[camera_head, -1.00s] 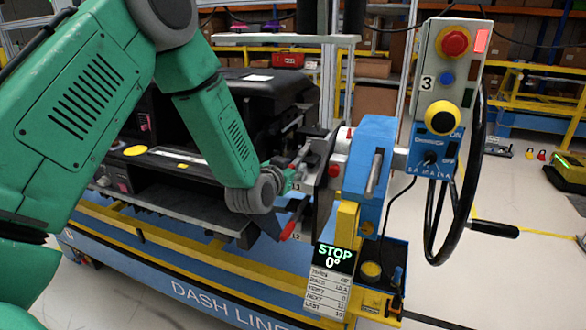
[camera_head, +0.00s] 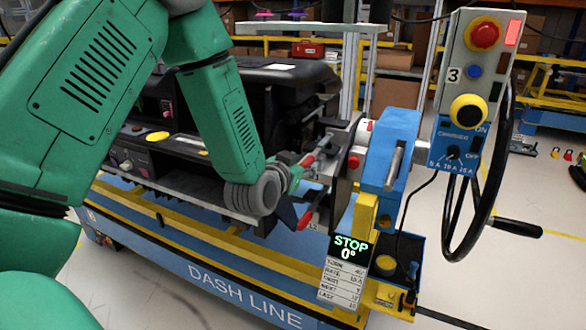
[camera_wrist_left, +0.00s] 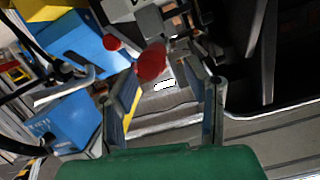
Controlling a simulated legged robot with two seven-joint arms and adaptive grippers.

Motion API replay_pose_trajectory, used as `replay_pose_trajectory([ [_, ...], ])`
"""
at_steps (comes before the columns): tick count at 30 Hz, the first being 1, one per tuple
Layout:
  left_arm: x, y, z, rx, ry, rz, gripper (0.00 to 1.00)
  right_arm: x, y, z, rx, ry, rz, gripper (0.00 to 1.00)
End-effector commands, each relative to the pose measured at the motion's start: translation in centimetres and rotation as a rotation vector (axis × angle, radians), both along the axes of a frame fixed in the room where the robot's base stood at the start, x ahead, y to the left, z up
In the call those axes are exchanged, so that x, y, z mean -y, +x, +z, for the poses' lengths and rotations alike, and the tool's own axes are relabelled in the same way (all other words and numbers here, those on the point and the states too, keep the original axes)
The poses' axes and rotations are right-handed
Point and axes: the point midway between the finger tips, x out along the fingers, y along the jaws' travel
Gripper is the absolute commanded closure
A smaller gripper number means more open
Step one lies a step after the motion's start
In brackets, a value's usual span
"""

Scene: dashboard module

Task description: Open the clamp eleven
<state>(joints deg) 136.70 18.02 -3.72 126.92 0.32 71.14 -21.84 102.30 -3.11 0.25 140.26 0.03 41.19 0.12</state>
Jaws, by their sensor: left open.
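Red-handled clamps sit at the fixture's end plate in the head view: an upper red handle (camera_head: 308,161) and a lower one (camera_head: 305,219) by a small label that seems to read 12. I cannot read a label eleven. My left gripper (camera_head: 294,176) is open beside the upper handle, its fingers small and partly hidden by the wrist. In the left wrist view, a large red handle tip (camera_wrist_left: 151,62) shows between the open fingers of the gripper (camera_wrist_left: 162,88). Another red tip (camera_wrist_left: 111,42) is farther left. Contact cannot be told. My right gripper is not in view.
A black dashboard module (camera_head: 285,90) lies on the blue and yellow line frame (camera_head: 215,285). Right of the clamps stand a blue housing (camera_head: 391,150), a button panel (camera_head: 468,90) and a black handwheel (camera_head: 505,130). A display (camera_head: 350,245) reads STOP 0°.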

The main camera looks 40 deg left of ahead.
Motion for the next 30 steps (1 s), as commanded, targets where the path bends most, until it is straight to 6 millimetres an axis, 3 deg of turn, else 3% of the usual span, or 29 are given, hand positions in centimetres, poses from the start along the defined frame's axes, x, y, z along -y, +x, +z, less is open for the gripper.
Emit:
replay_pose_trajectory([
  [3, 0.6, -2.5, 0.4, -0.003, -0.001, 0.0, 0.58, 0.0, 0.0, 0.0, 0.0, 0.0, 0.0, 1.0],
  [10, 1.2, -5.2, 0.9, -0.002, -0.001, 0.001, 0.58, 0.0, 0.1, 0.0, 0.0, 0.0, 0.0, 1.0],
  [30, 1.3, -5.8, 0.9, -0.005, -0.001, -0.001, 0.58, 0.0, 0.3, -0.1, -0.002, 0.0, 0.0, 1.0],
])
